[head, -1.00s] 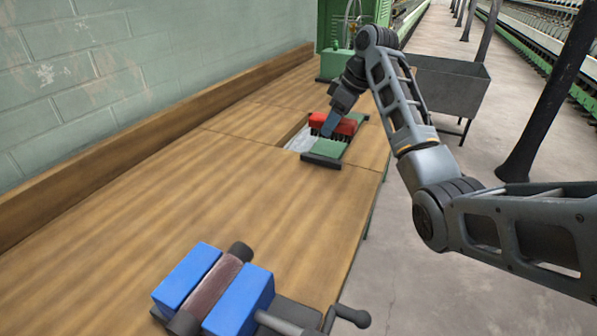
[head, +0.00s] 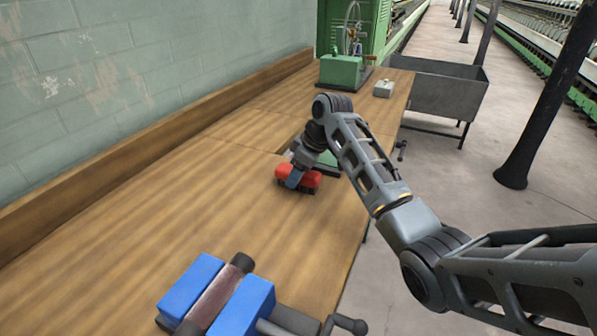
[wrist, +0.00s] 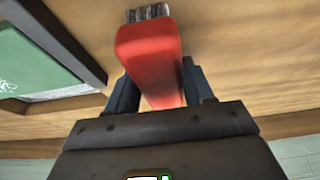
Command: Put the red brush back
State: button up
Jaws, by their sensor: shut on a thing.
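The red brush (head: 313,180) is in my gripper (head: 292,182), over the wooden bench just in front of the green panel. In the wrist view the brush's red back (wrist: 150,50) lies between the two blue-grey fingers, with grey bristles at its far end. My gripper (wrist: 158,90) is shut on it there. I cannot tell whether the bristles touch the bench. My wrist hides part of the brush in the head view.
A dark-edged green panel (wrist: 35,65) lies beside the brush, mostly hidden by my arm in the head view. A blue-jawed clamp (head: 245,305) stands at the front of the bench (head: 130,250). A green machine (head: 341,70) and small grey box (head: 383,88) stand at the back.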

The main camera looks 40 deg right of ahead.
jog(key=shift+f, duration=0.15)
jog(key=o, duration=1)
jog(key=v, duration=1.2)
jog(key=shift+b, duration=0.45)
jog(key=shift+w, duration=0.15)
